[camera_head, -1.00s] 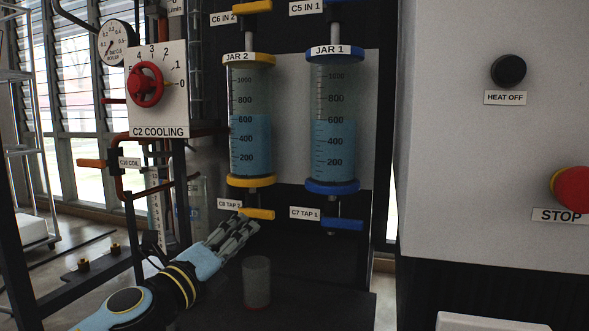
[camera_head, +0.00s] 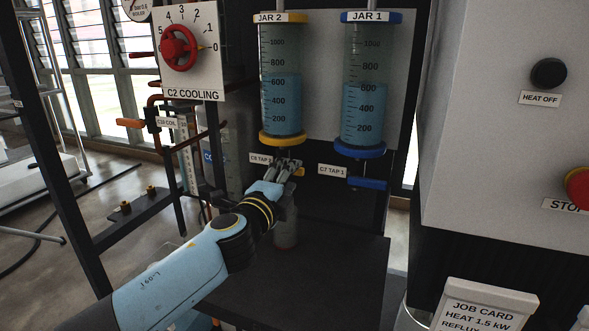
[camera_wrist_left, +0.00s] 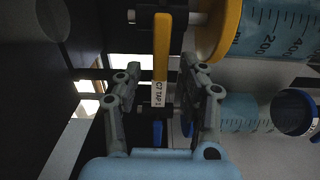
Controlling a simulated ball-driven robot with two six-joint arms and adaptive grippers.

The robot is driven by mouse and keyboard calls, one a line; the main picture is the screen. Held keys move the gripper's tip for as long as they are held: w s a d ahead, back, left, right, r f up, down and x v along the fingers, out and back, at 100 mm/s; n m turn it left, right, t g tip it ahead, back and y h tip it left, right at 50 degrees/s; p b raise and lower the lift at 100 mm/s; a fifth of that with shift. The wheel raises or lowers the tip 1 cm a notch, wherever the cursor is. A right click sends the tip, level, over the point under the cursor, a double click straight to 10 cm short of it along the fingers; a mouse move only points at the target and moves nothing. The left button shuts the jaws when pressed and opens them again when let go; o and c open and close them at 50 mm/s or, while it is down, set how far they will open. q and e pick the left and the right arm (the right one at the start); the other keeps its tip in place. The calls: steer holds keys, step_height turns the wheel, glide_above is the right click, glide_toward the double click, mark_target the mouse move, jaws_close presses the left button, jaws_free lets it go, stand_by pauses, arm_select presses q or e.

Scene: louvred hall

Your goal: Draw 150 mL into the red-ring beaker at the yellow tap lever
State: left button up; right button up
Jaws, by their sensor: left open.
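The yellow tap lever (camera_head: 299,172) sits under Jar 2 (camera_head: 281,105), beside the C6 TAP 2 label, mostly hidden by my left gripper (camera_head: 286,168). In the left wrist view the yellow lever (camera_wrist_left: 162,45) lies ahead, between the spread fingertips of the open left gripper (camera_wrist_left: 158,75); I cannot tell whether they touch it. Jar 2 holds blue liquid to a little above the 600 mark. The beaker (camera_head: 286,236) stands on the dark shelf below the tap, with a reddish base. My forearm and wrist hide part of it, and its contents are unclear. My right gripper is out of view.
Jar 1 (camera_head: 364,100), with its blue tap lever (camera_head: 367,183), is just right. The red cooling knob (camera_head: 178,49) and orange coil lever (camera_head: 130,123) are left. The dark shelf (camera_head: 320,275) is clear at the front. A grey panel with a red stop button (camera_head: 579,187) stands right.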

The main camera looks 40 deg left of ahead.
arm_select(q)
steer(key=shift+x, duration=0.8)
steer(key=shift+x, duration=0.85)
jaws_close()
